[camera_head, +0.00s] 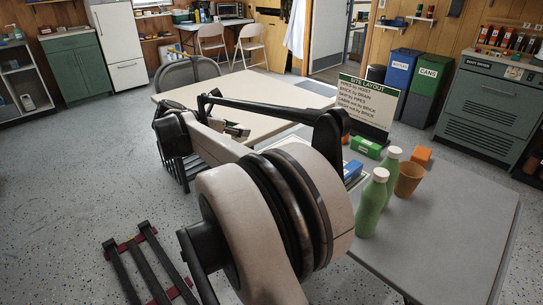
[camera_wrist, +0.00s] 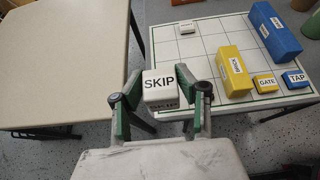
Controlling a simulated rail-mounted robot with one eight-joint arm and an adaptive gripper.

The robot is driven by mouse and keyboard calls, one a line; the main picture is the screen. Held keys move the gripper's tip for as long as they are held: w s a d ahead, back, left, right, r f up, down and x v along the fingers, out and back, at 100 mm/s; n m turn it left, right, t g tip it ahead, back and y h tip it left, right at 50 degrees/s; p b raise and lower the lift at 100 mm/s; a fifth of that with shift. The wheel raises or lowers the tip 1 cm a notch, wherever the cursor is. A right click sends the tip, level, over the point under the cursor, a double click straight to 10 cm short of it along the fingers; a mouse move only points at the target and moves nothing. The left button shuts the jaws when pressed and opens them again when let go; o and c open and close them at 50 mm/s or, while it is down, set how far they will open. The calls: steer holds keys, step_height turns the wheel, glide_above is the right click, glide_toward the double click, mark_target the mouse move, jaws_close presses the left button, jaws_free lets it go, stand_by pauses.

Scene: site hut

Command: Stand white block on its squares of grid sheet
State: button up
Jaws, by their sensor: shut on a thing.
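My gripper (camera_wrist: 160,98) is shut on a white block (camera_wrist: 160,80) marked SKIP, with a green-padded finger on each side.
Small GATE (camera_wrist: 265,83) and TAP (camera_wrist: 295,78) blocks sit near the sheet's near right side.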

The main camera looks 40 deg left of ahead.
steer(key=b+x, duration=0.1)
steer(key=x, duration=0.3)
steer(key=b+x, duration=0.1)
steer(key=x, duration=0.3)
steer(key=b+x, duration=0.1)
steer(key=x, duration=0.3)
steer(key=shift+w+d+f, duration=0.15)
steer(key=shift+d+f, duration=0.3)
steer(key=shift+w+f+b, duration=0.1)
steer(key=shift+f+b, duration=0.7)
steer(key=shift+f, duration=1.2)
steer(key=o, duration=1.2)
steer(key=shift+f, duration=0.15)
steer(key=shift+r, duration=0.25)
steer(key=p+v, duration=0.3)
steer(key=v, duration=0.9)
steer(key=shift+f, duration=0.1)
